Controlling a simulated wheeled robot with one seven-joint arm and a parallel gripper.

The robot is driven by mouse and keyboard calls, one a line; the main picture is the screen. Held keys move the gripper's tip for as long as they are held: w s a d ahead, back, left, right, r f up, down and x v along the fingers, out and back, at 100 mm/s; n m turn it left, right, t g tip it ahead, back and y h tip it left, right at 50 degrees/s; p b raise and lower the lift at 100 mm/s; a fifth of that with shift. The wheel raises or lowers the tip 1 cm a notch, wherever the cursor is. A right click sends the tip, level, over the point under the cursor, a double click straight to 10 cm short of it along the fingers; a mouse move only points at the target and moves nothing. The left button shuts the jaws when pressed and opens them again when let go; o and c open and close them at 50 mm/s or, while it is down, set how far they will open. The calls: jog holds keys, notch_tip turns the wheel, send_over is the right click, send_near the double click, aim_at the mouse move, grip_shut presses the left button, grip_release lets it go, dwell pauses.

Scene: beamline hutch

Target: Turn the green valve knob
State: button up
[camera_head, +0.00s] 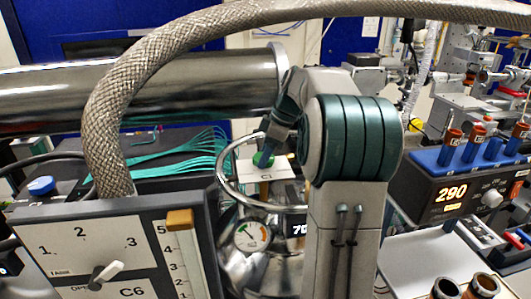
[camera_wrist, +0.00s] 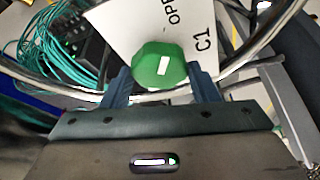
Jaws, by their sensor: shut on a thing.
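The green valve knob (camera_wrist: 158,66) is faceted, with a white mark on its face. It sits in front of a white plate labelled C1 (camera_wrist: 203,30). My gripper (camera_wrist: 160,84) is shut on the knob, with one dark blue finger on each side of it. In the head view the knob (camera_head: 263,159) shows small beside my gripper (camera_head: 268,152), above the steel vessel, and my arm hides part of that area.
A metal ring (camera_head: 223,178) surrounds the knob area above a vessel with a round gauge (camera_head: 252,236). A braided hose (camera_head: 112,110) arches overhead. A panel marked C6 (camera_head: 105,255) stands at front left. A heater block reading 290 (camera_head: 452,194) is at right.

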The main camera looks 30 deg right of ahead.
dwell(0.3)
jog(key=o, duration=1)
jog(key=shift+r, duration=0.1)
jog(key=v, duration=1.3)
jog(key=shift+d+r, duration=0.15)
jog(key=shift+r, duration=0.15)
